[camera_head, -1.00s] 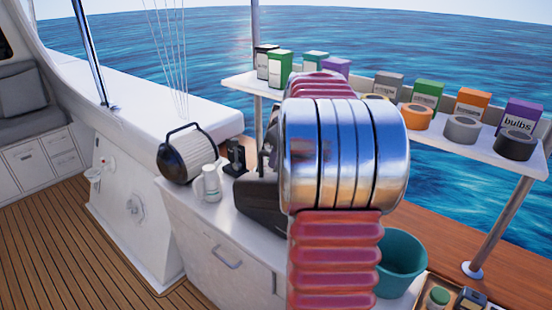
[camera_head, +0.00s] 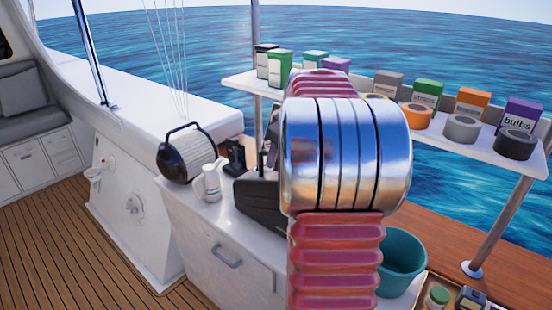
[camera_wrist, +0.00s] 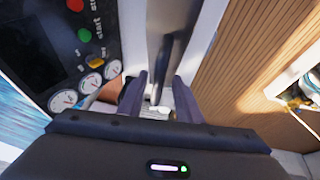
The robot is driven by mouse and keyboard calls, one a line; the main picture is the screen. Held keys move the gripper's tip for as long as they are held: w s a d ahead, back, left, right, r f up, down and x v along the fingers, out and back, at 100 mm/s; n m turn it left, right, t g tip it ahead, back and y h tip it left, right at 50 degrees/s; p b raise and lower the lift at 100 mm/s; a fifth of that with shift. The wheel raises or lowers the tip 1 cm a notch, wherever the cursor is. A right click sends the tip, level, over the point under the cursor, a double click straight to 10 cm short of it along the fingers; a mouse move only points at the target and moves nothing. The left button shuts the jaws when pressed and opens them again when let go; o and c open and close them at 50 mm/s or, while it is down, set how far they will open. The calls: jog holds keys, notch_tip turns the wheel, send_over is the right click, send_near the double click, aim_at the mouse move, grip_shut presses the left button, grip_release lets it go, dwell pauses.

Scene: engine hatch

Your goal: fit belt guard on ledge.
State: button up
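In the wrist view my gripper (camera_wrist: 160,98) has its two dark fingers apart, with a gap between them. A grey metal bar (camera_wrist: 172,50) and small pale items show beyond the gap, and I see nothing clearly held. In the head view my arm hides the gripper. I cannot pick out the belt guard in either view. I cannot tell which surface is the ledge. A pale-edged opening with machine-like parts (camera_wrist: 298,92) shows at the right edge of the wrist view, cut off by the frame.
A dark panel with start and stop buttons and gauges (camera_wrist: 65,101) is close on the left. Wooden deck (camera_head: 60,240) is clear.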

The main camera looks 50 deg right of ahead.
jog(key=d+v, duration=0.1)
jog(key=v, duration=1)
jog(key=shift+a, duration=0.5)
jog(key=shift+r, duration=0.15)
jog(key=s+a+f, duration=0.2)
jog(key=a, duration=2.2)
jog(key=s+a+f, duration=0.5)
jog(key=a, duration=0.2)
jog(key=s+a+f+m+y, duration=0.1)
jog(key=s+a+f, duration=0.4)
jog(key=a, duration=0.3)
jog(key=shift+s+a+f+t, duration=0.15)
jog(key=shift+s+a+t, duration=0.25)
jog(key=shift+s, duration=0.4)
jog(key=shift+o, duration=0.4)
jog(key=shift+d, duration=0.15)
jog(key=shift+c, duration=0.5)
